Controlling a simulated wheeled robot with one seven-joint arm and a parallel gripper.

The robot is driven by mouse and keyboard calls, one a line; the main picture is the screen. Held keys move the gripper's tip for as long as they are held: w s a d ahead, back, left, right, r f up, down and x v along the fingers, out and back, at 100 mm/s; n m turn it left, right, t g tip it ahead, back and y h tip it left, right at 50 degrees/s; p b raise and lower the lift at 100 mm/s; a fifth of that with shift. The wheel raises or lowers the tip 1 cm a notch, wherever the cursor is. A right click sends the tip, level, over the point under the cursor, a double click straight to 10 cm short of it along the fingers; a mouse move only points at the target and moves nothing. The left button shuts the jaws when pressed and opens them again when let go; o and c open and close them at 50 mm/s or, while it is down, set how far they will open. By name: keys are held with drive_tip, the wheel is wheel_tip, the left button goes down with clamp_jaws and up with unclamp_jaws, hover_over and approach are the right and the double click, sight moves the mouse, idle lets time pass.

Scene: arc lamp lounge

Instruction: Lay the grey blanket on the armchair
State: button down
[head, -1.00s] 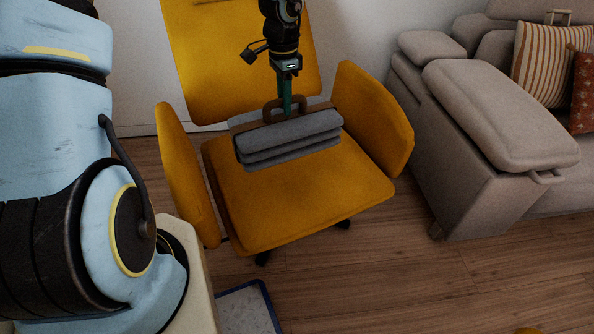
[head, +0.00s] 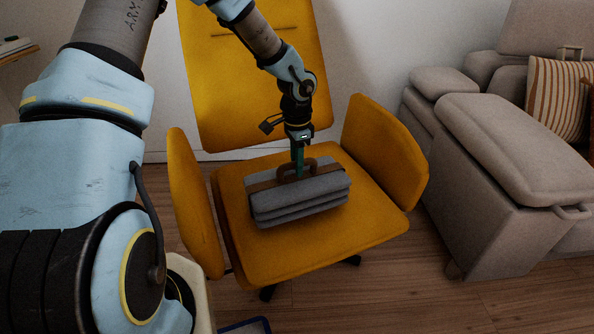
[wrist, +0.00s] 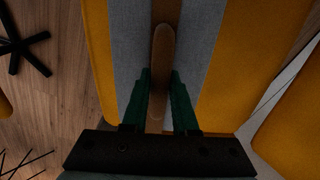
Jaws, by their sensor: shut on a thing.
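The grey blanket (head: 302,208) is folded into a thick stack with a brown strap and a looped brown handle (head: 283,171) on top. It is over the middle of the yellow armchair's seat (head: 340,245), level, at or just above the cushion; I cannot tell if it touches. My gripper (head: 297,172) points down from above and is shut on the handle. In the wrist view, the green fingers (wrist: 161,78) stand on either side of the brown handle (wrist: 162,45), with grey blanket cloth (wrist: 203,40) beyond.
The armchair has a tall backrest (head: 245,80) behind the blanket and side arms (head: 385,150) to the left and right. A beige sofa (head: 500,215) with a striped cushion (head: 556,100) stands at the right. Wooden floor (head: 390,290) shows in front.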

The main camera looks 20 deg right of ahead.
drive_tip(key=shift+f, duration=0.85)
drive_tip(key=shift+f, duration=0.2)
drive_tip(key=c, duration=0.7)
unclamp_jaws()
wheel_tip(320, 180, up, 12)
drive_tip(key=shift+r+p, duration=0.2)
drive_tip(key=shift+p, duration=0.6)
